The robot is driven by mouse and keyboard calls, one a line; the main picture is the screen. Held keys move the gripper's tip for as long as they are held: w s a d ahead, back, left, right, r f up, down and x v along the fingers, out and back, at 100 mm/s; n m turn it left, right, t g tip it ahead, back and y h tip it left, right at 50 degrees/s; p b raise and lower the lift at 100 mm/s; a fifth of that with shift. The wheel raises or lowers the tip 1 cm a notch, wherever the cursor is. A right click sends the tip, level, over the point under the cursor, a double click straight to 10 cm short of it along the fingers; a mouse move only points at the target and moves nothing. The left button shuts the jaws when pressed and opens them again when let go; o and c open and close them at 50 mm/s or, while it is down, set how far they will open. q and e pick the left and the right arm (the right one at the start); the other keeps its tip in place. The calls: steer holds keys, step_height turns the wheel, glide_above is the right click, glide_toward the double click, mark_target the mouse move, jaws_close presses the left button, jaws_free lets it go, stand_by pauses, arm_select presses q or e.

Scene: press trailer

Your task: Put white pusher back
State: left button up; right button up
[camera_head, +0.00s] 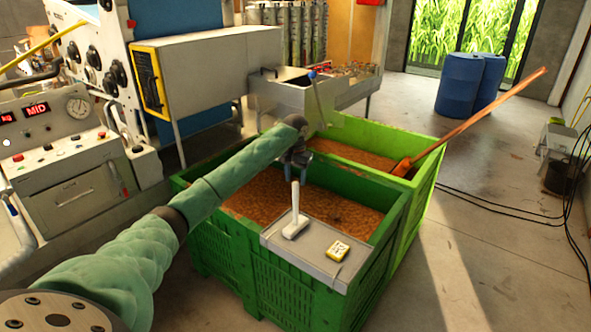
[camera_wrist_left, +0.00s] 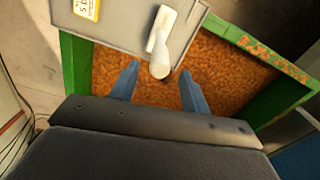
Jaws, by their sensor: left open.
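The white pusher (camera_head: 295,217) stands with its handle up on a grey tray (camera_head: 305,255) at the front corner of the dark green bin (camera_head: 275,285). In the left wrist view the pusher (camera_wrist_left: 161,42) points its rounded handle end toward my gripper. My left gripper (camera_head: 303,182) is open and empty above the bin's orange-brown contents, just behind the handle. In the left wrist view its two blue fingers (camera_wrist_left: 160,88) are spread, with the handle end at the gap between them. I cannot tell whether they touch it. My right gripper is not in view.
A yellow label block (camera_head: 338,250) lies on the tray beside the pusher. A light green bin (camera_head: 425,190) with an orange-handled tool (camera_head: 470,120) adjoins behind. A control panel (camera_head: 75,160) stands at left, blue barrels (camera_head: 468,85) at the back. The floor at right is mostly clear.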

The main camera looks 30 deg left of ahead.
arm_select(q)
step_height(320, 180, up, 5)
steer(key=shift+f+b, duration=0.2)
steer(key=shift+b, duration=0.65)
steer(key=shift+r, duration=0.75)
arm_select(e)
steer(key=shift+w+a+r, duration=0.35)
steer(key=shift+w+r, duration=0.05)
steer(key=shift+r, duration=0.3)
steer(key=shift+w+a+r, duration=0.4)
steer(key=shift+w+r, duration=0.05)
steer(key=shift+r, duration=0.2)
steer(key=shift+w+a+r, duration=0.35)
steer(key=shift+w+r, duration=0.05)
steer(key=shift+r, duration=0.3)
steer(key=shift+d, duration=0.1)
